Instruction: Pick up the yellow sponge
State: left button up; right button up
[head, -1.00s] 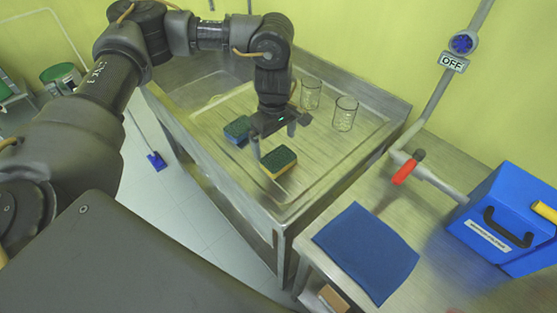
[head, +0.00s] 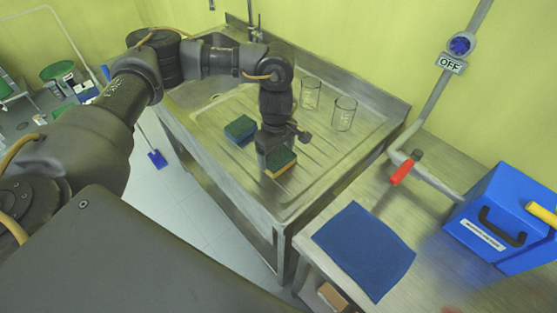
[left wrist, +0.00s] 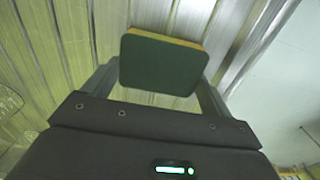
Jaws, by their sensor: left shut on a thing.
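The yellow sponge (head: 281,163) has a dark green scouring top and a yellow side. It is at the front of the ridged steel drainboard in the head view. My left gripper (head: 278,158) is over it from behind, shut on it. In the left wrist view the green face of the sponge (left wrist: 160,62) sits between the two fingers of my left gripper (left wrist: 160,75). I cannot tell whether its underside touches the drainboard. A second sponge (head: 240,130), green-topped with a blue side, lies on the drainboard to the left. My right gripper is not in view.
Two glass beakers (head: 311,95) (head: 344,114) stand behind the gripper on the drainboard (head: 330,150). A blue cloth (head: 365,248) lies on the bench at front right, with a blue case (head: 505,225) beyond it. A red-handled valve (head: 402,172) is nearby.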

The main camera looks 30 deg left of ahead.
pick_arm(q)
jog(key=shift+c, duration=0.3)
jog(key=shift+r, duration=0.1)
jog(key=shift+r, duration=0.25)
notch_tip(320, 180, up, 2)
jog(key=shift+w, duration=0.1)
jog(key=s+d+r+b, duration=0.4)
jog(key=s+r, duration=0.6)
jog(key=s, duration=0.3)
jog(key=shift+s+d+r, duration=0.15)
jog(key=shift+d, duration=0.35)
